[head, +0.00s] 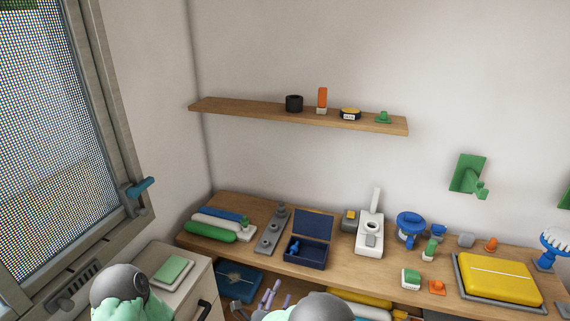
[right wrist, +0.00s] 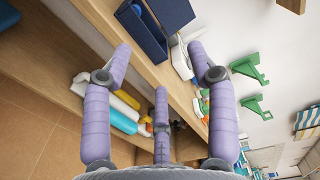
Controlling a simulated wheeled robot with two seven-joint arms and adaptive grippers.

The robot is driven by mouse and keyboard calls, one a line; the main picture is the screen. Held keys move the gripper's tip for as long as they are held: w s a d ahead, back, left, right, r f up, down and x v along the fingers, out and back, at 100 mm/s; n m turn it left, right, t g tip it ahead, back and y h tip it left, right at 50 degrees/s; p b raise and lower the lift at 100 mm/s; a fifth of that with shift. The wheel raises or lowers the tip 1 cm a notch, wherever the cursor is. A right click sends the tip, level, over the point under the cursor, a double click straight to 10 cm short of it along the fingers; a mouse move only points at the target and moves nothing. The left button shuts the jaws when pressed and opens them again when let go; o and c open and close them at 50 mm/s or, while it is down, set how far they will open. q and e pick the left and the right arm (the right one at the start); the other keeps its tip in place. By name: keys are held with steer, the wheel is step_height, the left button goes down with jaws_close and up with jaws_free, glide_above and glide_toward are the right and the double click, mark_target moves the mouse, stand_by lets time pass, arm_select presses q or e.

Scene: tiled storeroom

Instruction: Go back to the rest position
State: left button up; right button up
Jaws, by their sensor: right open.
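My right gripper (head: 268,296) shows its purple fingers at the bottom of the head view, in front of the workbench (head: 340,268) and below its front edge. In the right wrist view the right gripper (right wrist: 160,66) has its fingers spread apart with nothing between them. The workbench edge and the items on and under it lie beyond the fingers. Mint-green and grey parts of my arms show at the bottom of the head view. My left gripper is not in view.
An open blue box (head: 306,251) stands on the bench among several tools. A yellow case (head: 498,278) lies at the right. A wooden shelf (head: 250,110) hangs above. A pale cabinet (head: 190,295) and a window (head: 50,150) are at the left. Items lie under the bench.

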steer(key=s+d+f+m+g+h, duration=0.1)
steer(key=s+d+f+m+g, duration=0.5)
steer(key=d+f, duration=0.25)
steer(key=s+d+f+m+g+h, duration=0.1)
steer(key=s+d+f+m+g, duration=0.5)
steer(key=f, duration=0.4)
steer(key=s+a+f+m+g+y, duration=0.25)
steer(key=s+m+g+y, duration=0.25)
steer(key=s+m, duration=0.5)
steer(key=s+a+f+m+g+y, duration=0.25)
steer(key=s+m+g+y, duration=0.2)
steer(key=s+m, duration=0.5)
steer(key=w+d+f+m+t+y, duration=0.2)
steer(key=w+m+t, duration=0.3)
steer(key=m, duration=1.6)
steer(key=shift+w+d, duration=0.55)
steer(key=shift+w, duration=0.35)
